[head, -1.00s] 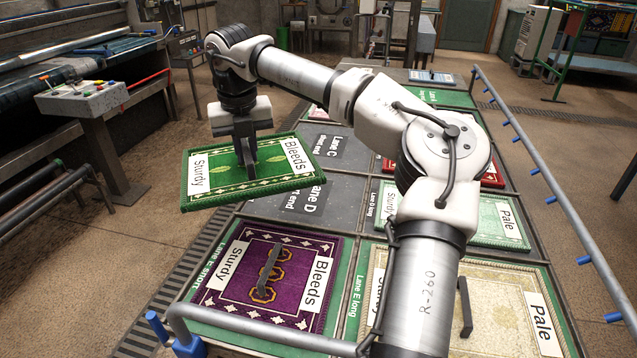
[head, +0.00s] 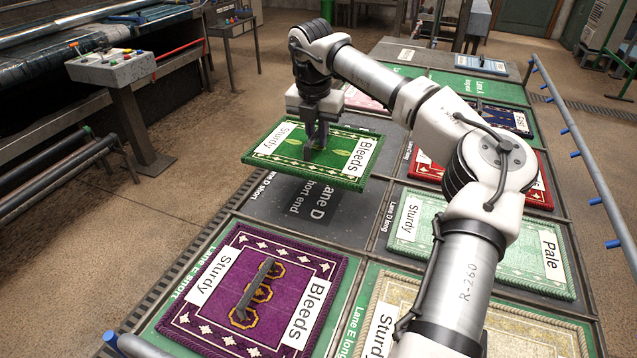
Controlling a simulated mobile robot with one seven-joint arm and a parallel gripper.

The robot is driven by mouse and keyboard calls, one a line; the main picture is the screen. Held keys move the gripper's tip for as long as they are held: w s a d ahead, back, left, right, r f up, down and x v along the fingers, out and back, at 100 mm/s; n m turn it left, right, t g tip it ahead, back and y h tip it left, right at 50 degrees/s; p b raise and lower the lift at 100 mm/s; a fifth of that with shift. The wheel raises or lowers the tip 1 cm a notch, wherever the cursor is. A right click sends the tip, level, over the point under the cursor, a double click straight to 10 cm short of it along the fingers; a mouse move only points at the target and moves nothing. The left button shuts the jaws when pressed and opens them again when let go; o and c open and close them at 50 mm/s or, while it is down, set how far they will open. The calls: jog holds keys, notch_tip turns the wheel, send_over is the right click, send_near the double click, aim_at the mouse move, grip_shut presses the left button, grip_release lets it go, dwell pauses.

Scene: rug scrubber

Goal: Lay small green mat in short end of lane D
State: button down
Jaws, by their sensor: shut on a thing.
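The small green mat (head: 330,168), labelled "Sturdy" and "Bleeds", hangs level in my gripper (head: 315,143). My gripper is shut on it, near the middle of its top; the fingertips are partly hidden. The mat is above the table, over the far part of the grey short end of lane D (head: 290,208), with a dark shadow below it. The lane D short end is bare where it shows, with its printed name partly readable. The mat covers the view of the lane C short end behind it.
A purple mat (head: 213,302) with a grey handle lies in lane E short. A pale green mat (head: 410,222) lies in lane D long, and a cream mat (head: 490,328) in lane E long. A red mat (head: 538,190) lies farther back. A rail (head: 577,142) runs along the right side.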

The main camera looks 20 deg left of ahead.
notch_tip(320, 180, down, 14)
jog(key=shift+r+p, duration=0.1)
jog(key=shift+p, duration=0.95)
jog(key=c, duration=1.8)
grip_release()
jog(key=shift+f, duration=0.25)
jog(key=o, duration=0.4)
jog(key=shift+r, duration=0.1)
jog(key=r, duration=0.4)
jog(key=s+r+b, duration=0.1)
jog(key=r, duration=0.3)
jog(key=r+b, duration=0.1)
jog(key=r, duration=0.3)
jog(key=shift+s+r, duration=0.1)
jog(key=shift+s, duration=0.1)
